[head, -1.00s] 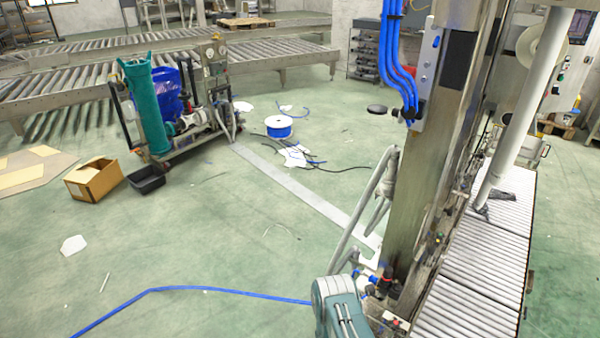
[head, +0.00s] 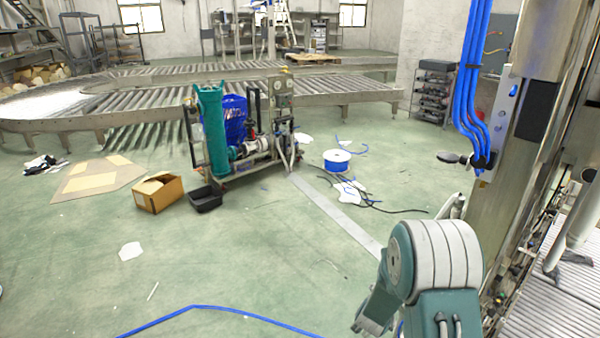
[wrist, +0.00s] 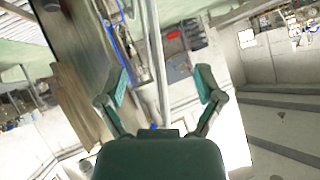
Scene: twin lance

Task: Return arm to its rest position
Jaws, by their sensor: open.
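My gripper (wrist: 163,88) shows in the wrist view with its two teal-padded fingers spread apart and nothing between them. Beyond the fingers, that view shows a tilted metal column, a pale vertical pole and blue lines. In the head view, my teal and grey arm stands at the lower right, in front of the steel machine frame. Its folded links cover part of the floor strip and the frame's base. I cannot make out the fingertips in the head view.
The steel machine frame (head: 520,150) with blue hoses (head: 470,80) stands close at the right, beside a roller conveyor (head: 560,305). A pump cart (head: 250,150), cardboard box (head: 158,193), black bin (head: 205,198) and cable spool (head: 337,160) stand farther off.

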